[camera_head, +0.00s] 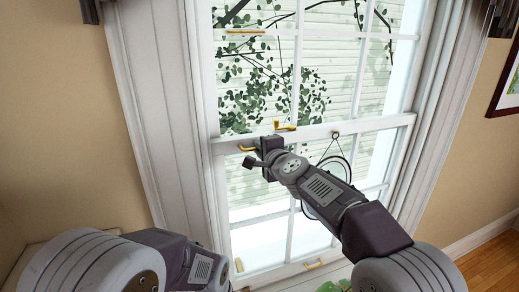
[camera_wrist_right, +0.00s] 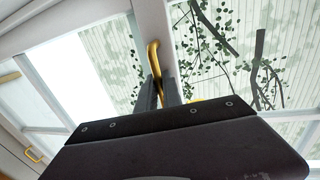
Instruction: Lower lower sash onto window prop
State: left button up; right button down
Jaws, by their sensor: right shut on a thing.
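The lower sash (camera_head: 375,125) is a white framed, several-paned part of the tall window, below the middle rail. A yellow brass handle (camera_head: 248,148) shows at its upper left. My right gripper (camera_head: 262,156) is up against the window at this handle. In the right wrist view, the right gripper's dark fingers (camera_wrist_right: 161,92) are shut on the brass handle (camera_wrist_right: 153,57), which rises between and beyond them. I cannot pick out the window prop for certain. My left arm is low at the left in the head view, and its gripper is out of view.
A brass latch (camera_head: 285,126) sits on the middle rail. A round glass ornament (camera_head: 311,210) hangs by a cord, partly behind my right arm. Another brass handle (camera_head: 313,264) is on the bottom rail. Green leaves (camera_head: 335,286) show below. A picture frame (camera_head: 505,80) hangs at the right.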

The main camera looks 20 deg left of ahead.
jog(key=c, duration=1.8)
grip_release()
jog(key=shift+f, duration=0.1)
jog(key=b+v, duration=0.2)
jog(key=v, duration=0.7)
jog(key=shift+b, duration=0.3)
